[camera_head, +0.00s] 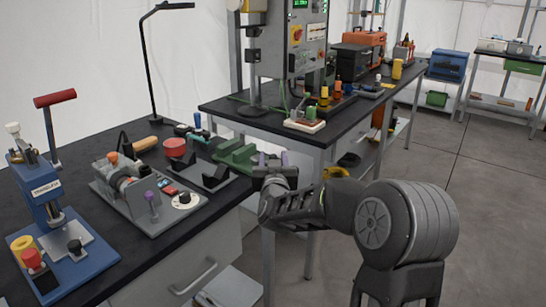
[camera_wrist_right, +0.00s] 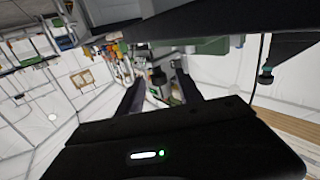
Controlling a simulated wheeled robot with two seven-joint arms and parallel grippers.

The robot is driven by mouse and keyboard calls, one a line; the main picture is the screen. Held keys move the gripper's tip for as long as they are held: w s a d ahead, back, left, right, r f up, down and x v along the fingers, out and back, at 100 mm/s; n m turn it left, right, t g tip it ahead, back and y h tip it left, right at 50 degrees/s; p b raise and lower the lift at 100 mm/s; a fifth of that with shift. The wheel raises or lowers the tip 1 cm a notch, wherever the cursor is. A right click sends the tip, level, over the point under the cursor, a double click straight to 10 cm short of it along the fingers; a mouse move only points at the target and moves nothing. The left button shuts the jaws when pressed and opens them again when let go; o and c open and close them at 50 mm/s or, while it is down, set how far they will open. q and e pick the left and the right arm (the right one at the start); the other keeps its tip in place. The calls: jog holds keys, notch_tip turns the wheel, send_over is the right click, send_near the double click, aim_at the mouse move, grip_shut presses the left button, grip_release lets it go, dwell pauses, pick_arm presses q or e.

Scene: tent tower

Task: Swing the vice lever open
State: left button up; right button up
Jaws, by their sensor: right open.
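The green vice (camera_head: 236,155) sits at the right edge of the near black workbench in the head view. A green block that looks like it shows at the top of the right wrist view (camera_wrist_right: 208,46). I cannot clearly make out its lever; my right gripper covers the vice's right side. My right gripper (camera_head: 271,164) is just right of the vice at the bench edge, and I cannot tell whether it touches. In the right wrist view its two dark fingers stand apart, with nothing clearly held between them. My left gripper is not in view.
The near workbench (camera_head: 90,235) holds a blue press (camera_head: 50,205), a grey fixture with knobs (camera_head: 150,195) and a black bracket (camera_head: 205,176) beside the vice. A second bench with a tall machine (camera_head: 305,40) stands behind. The floor at the right (camera_head: 490,200) is clear.

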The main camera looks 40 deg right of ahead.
jog(key=shift+w+d, duration=0.4)
jog(key=shift+w, duration=0.2)
grip_shut()
dwell(1.1)
